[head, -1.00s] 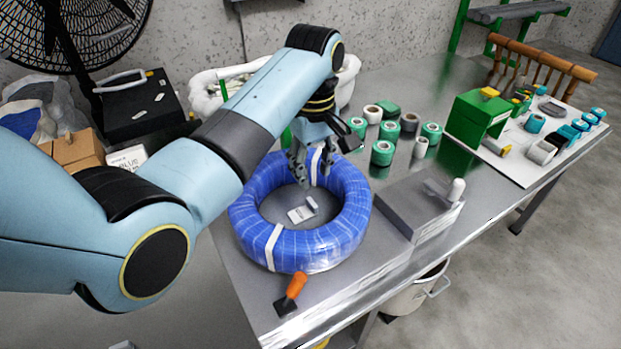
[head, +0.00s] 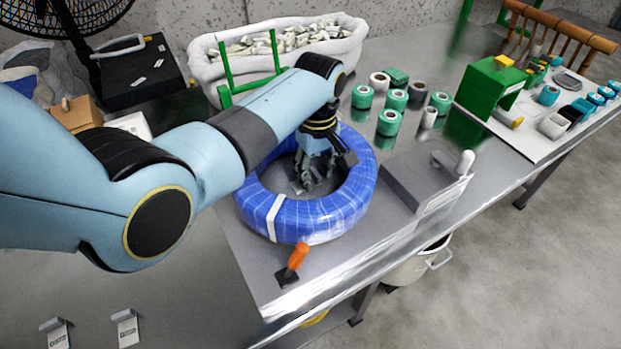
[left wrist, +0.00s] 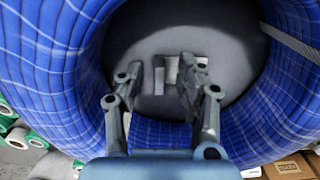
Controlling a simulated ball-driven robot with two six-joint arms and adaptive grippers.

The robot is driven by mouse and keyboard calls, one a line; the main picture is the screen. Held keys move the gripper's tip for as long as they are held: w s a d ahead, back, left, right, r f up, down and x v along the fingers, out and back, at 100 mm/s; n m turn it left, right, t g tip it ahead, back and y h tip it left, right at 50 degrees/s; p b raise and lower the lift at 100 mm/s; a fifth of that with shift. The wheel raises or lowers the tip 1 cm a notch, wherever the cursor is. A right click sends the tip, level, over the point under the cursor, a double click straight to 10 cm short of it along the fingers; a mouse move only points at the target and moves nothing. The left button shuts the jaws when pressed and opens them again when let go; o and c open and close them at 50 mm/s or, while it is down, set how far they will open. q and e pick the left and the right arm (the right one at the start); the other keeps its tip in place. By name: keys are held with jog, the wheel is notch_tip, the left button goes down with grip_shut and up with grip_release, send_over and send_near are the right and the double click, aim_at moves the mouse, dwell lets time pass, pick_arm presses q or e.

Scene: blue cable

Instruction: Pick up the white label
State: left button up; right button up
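The white label (left wrist: 172,72) lies on the grey surface inside the blue cable coil (head: 282,218). In the left wrist view it looks pale, with a raised grey edge, and a finger covers part of it. In the head view my gripper hides most or all of it. My left gripper (head: 314,184) points down into the coil's opening. Its fingers are apart in the left wrist view (left wrist: 158,72), with part of the label seen between them. I cannot tell whether they touch the label. The coil (left wrist: 55,50) surrounds the fingers. My right gripper is not in view.
An orange-handled tool (head: 293,264) lies in front of the coil. A grey block (head: 418,180) stands to the right. Several green and white rolls (head: 388,122) stand behind. A white sack-like bin (head: 345,45) is at the back.

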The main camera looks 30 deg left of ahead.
pick_arm(q)
grip_shut()
dwell(0.3)
